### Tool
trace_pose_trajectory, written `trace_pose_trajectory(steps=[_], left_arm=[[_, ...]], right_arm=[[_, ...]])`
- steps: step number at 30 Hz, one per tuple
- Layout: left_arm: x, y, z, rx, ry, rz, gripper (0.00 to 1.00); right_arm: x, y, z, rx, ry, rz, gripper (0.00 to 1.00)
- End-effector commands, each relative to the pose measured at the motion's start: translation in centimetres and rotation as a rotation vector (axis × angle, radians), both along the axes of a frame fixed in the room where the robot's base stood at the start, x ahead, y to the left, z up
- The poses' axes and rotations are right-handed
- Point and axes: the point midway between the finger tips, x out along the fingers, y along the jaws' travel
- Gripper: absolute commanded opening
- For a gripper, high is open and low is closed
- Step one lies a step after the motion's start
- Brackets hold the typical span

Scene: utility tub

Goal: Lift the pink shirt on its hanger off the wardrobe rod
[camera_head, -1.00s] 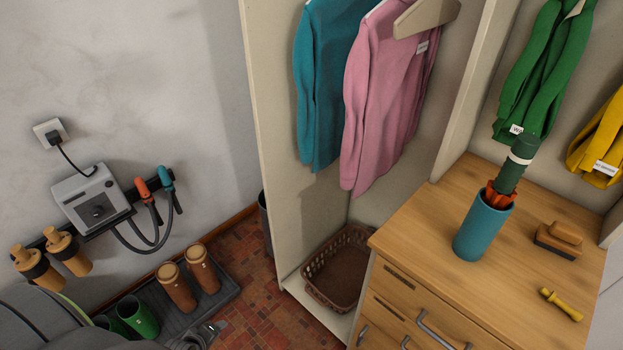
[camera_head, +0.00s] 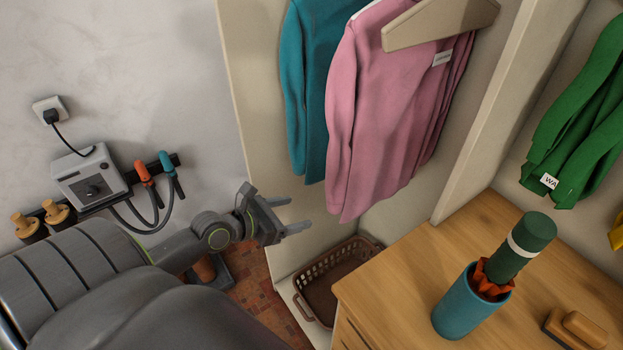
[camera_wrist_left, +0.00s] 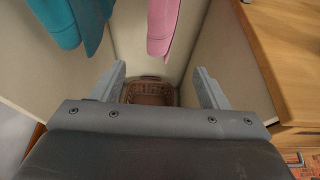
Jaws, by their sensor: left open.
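The pink shirt (camera_head: 385,110) hangs in the wardrobe bay in the head view, with a small white tag near its top right. A beige hanger (camera_head: 440,22) shows at its top; the rod is out of the picture. My left gripper (camera_head: 290,215) is open and empty, left of and a little lower than the shirt's hem, apart from it. In the left wrist view the lower end of the pink shirt (camera_wrist_left: 161,28) hangs ahead, above and beyond the open fingers (camera_wrist_left: 160,88). My right gripper is not in view.
A teal shirt (camera_head: 308,90) hangs just left of the pink one. A wicker basket (camera_head: 335,280) sits on the wardrobe floor. A wooden dresser (camera_head: 400,290) at right bears a blue holder (camera_head: 462,310) with a green umbrella (camera_head: 528,235) and a brush (camera_head: 578,328). Wardrobe panels flank the bay.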

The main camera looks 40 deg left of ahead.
Motion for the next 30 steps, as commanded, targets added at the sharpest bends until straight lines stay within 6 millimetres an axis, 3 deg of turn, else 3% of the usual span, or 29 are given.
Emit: trace_pose_trajectory(steps=[5, 11, 24, 30], left_arm=[[1.1, -0.5, -0.3, -0.016, -0.002, 0.003, 0.68], [4.2, -1.5, -1.7, -0.016, -0.003, 0.004, 0.68], [11.7, -4.1, -5.1, -0.013, -0.001, 0.002, 0.68], [14.1, -4.9, -6.1, -0.012, 0.0, 0.002, 0.68]], right_arm=[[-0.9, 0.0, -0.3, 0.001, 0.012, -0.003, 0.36], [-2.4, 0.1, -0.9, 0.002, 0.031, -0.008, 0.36], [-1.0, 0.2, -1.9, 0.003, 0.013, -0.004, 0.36], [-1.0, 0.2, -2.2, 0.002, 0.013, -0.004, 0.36]])
